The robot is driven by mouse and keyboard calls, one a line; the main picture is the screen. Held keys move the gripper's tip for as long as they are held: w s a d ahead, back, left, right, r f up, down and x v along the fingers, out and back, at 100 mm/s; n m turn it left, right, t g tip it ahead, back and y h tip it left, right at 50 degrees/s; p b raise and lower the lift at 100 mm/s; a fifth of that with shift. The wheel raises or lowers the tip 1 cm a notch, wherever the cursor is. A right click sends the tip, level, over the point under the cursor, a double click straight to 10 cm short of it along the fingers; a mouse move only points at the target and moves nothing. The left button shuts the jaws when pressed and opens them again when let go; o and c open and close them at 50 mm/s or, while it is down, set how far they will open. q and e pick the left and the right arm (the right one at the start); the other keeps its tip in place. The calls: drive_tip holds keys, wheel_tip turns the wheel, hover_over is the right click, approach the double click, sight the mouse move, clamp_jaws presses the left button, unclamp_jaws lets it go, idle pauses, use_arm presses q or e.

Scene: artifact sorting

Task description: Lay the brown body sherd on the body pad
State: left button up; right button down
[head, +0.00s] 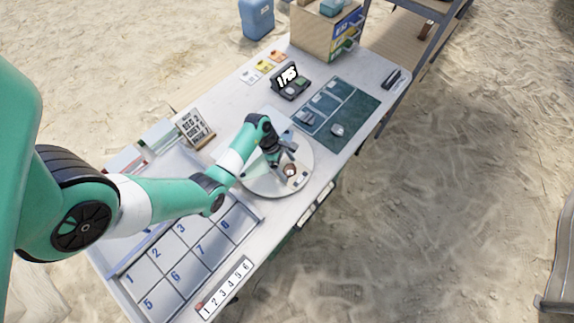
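A small brown piece (291,170), likely the brown body sherd, lies on the pale round disc (262,188) in the middle of the table. My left gripper (284,156) is over the disc, just above and beside the brown piece. Its fingers look spread apart, with nothing visible between them. A dark green mat (360,112) with outlined pads lies right of the disc; I cannot read which is the body pad. A grey piece (337,130) lies on its larger area, and another small piece (306,117) lies on a smaller pad. My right gripper is not in view.
A numbered compartment tray (262,217) lies left of the disc, with a numbered strip (225,289) in front. A drawer box (318,38) stands at the back. The table's front edge is close to the disc.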

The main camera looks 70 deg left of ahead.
use_arm(q)
drive_tip(key=shift+r, duration=0.35)
drive_tip(key=p+v, duration=0.4)
drive_tip(key=v, duration=0.7)
drive_tip(key=shift+s+a+r+p, duration=0.15)
drive_tip(key=shift+a+r+p, duration=0.1)
drive_tip(key=shift+p, duration=0.15)
